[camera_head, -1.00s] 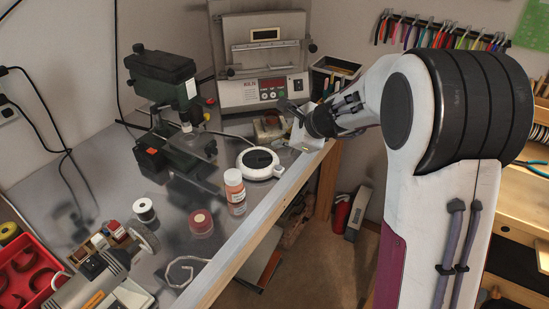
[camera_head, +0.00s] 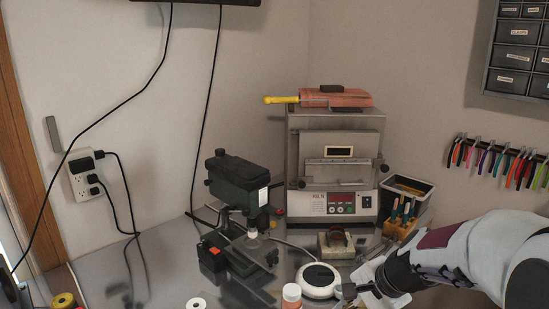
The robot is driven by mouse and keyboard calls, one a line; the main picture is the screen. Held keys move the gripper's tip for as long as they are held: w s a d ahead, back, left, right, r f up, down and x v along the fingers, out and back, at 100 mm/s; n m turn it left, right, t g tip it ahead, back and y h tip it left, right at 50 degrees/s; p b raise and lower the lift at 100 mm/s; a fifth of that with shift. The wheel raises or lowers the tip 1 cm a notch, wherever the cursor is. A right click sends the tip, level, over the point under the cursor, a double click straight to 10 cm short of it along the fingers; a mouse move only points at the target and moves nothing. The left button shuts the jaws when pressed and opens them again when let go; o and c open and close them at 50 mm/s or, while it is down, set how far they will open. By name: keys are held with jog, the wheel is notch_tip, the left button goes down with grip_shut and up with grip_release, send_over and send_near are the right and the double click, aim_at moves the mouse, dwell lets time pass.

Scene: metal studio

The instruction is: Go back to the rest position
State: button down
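My gripper (camera_head: 350,291) is at the bottom right of the head view, with my white arm reaching in from the right edge.
A kiln (camera_head: 338,140) stands at the back. A green drill press (camera_head: 236,185) stands left of it. A tool holder (camera_head: 402,222) and an orange-labelled bottle (camera_head: 292,294) are near my arm. Pliers (camera_head: 500,165) hang on the right wall. The bench front is out of frame.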

jog(key=s+r+n+h, duration=0.1)
jog(key=s+r+n, duration=0.2)
jog(key=s, duration=0.5)
jog(key=s+d+r+n+t+h, duration=0.1)
jog(key=s+r+n, duration=0.2)
jog(key=s, duration=0.6)
jog(key=s+d+r+n+h, duration=0.1)
jog(key=s+r+n+h, duration=0.1)
jog(key=s+n, duration=0.3)
jog(key=shift+s+r+n, duration=0.4)
jog(key=shift+s+r, duration=0.15)
jog(key=shift+s, duration=1.15)
